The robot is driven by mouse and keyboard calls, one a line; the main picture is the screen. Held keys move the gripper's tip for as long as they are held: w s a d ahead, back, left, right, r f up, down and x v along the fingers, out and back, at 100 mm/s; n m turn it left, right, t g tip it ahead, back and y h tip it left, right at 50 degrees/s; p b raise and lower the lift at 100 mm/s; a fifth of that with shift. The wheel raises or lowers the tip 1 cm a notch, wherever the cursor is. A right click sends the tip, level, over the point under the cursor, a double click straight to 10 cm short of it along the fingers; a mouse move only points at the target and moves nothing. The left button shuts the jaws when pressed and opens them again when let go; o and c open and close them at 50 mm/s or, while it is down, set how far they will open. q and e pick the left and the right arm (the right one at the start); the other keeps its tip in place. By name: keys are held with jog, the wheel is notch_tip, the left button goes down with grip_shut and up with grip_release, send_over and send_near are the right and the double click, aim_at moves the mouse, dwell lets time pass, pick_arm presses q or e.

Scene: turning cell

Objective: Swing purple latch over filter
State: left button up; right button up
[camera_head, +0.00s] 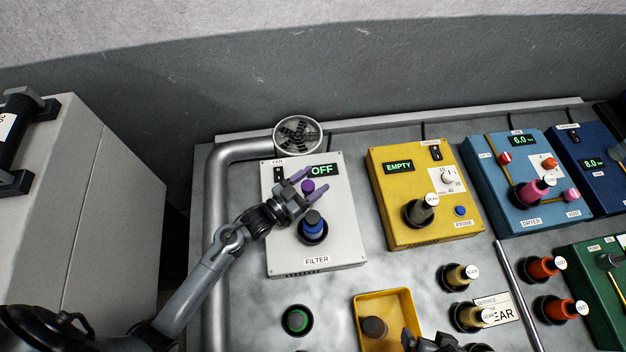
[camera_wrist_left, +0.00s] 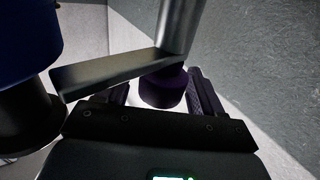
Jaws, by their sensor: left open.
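The purple latch knob (camera_head: 308,186) sits on the white filter box (camera_head: 345,240), above the filter (camera_head: 312,224), a blue cylinder with a dark top in a black ring. My left gripper (camera_head: 312,184) is open, its fingers on either side of the knob. In the left wrist view the purple knob (camera_wrist_left: 163,88) stands between the two fingertips, with a grey metal bar (camera_wrist_left: 110,73) in front of it. The blue filter (camera_wrist_left: 25,40) is at that view's left edge. Contact between fingers and knob is unclear. My right gripper (camera_head: 438,342) is cut off at the bottom edge.
The display (camera_head: 322,170) reads OFF. A fan (camera_head: 298,133) on a grey pipe stands behind the box. A yellow box (camera_head: 400,220) is to the right, with blue boxes beyond it. A yellow tray (camera_head: 362,305) holds a dark-capped part in front.

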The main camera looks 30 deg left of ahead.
pick_arm(q)
jog(key=v, duration=1)
jog(key=shift+s, duration=0.2)
jog(key=shift+a, duration=0.1)
